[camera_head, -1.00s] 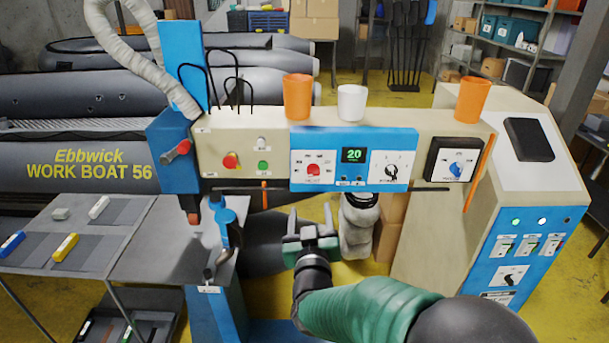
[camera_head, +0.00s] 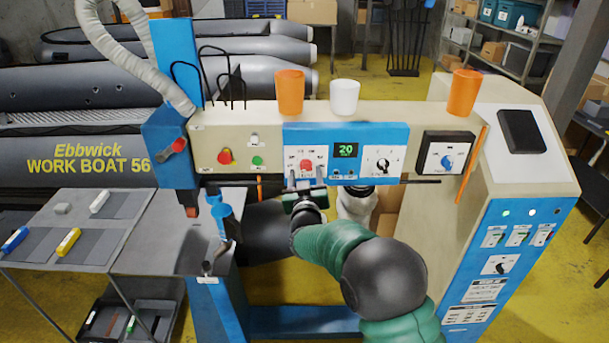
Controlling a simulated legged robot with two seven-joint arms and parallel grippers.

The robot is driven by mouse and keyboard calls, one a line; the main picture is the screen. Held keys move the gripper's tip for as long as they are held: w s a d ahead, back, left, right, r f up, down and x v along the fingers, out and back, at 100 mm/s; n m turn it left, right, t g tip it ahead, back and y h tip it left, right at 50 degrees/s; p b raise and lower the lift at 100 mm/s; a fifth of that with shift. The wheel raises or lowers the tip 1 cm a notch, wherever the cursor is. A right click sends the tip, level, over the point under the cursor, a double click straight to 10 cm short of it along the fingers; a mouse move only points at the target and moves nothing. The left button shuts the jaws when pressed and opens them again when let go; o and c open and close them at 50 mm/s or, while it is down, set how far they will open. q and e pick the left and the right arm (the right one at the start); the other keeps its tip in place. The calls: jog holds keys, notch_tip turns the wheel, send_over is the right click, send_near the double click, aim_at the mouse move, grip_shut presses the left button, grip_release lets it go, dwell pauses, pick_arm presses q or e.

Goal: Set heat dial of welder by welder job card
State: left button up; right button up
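The welder (camera_head: 240,120) spans the view with a cream and blue control front. A red-knobbed dial (camera_head: 306,166) sits on its blue panel, left of a green display (camera_head: 346,150) reading 20. Its fine markings are too small to read, and I cannot tell its setting. My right gripper (camera_head: 306,178) is open, with its two fingers pointing up, one at each side of the red knob's lower part. I cannot tell whether they touch it. White printed cards (camera_head: 485,290) are on the right cabinet's blue face; their text is mostly unreadable. My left gripper is not in view.
A black dial (camera_head: 383,166) and a blue-knobbed dial (camera_head: 447,162) are to the right. A red button (camera_head: 225,156) is to the left. Orange cups (camera_head: 290,92) and a white cup (camera_head: 345,97) stand on top. A grey table (camera_head: 100,225) stands at left.

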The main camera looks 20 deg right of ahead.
jog(key=shift+d+f, duration=0.1)
jog(key=shift+d, duration=0.2)
jog(key=c, duration=0.5)
jog(key=shift+w, duration=0.1)
jog(key=shift+c, duration=1.1)
jog(key=shift+a, duration=0.25)
grip_shut()
jog(key=shift+f+m+b, duration=0.1)
jog(key=shift+m+b, duration=0.2)
jog(key=shift+b, duration=0.2)
jog(key=shift+m+b, duration=0.5)
jog(key=shift+b, duration=0.2)
jog(key=m+b, duration=0.7)
jog(key=shift+a+b, duration=0.2)
jog(key=shift+b, duration=0.1)
jog(key=m+b, duration=0.3)
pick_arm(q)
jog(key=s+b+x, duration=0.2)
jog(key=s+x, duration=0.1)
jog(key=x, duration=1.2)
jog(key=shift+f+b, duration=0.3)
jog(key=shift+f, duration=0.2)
pick_arm(e)
jog(key=shift+w+r+m, duration=0.1)
jog(key=shift+r+m, duration=0.1)
jog(key=shift+m, duration=0.85)
jog(key=shift+r+m, duration=0.15)
jog(key=shift+m, duration=0.9)
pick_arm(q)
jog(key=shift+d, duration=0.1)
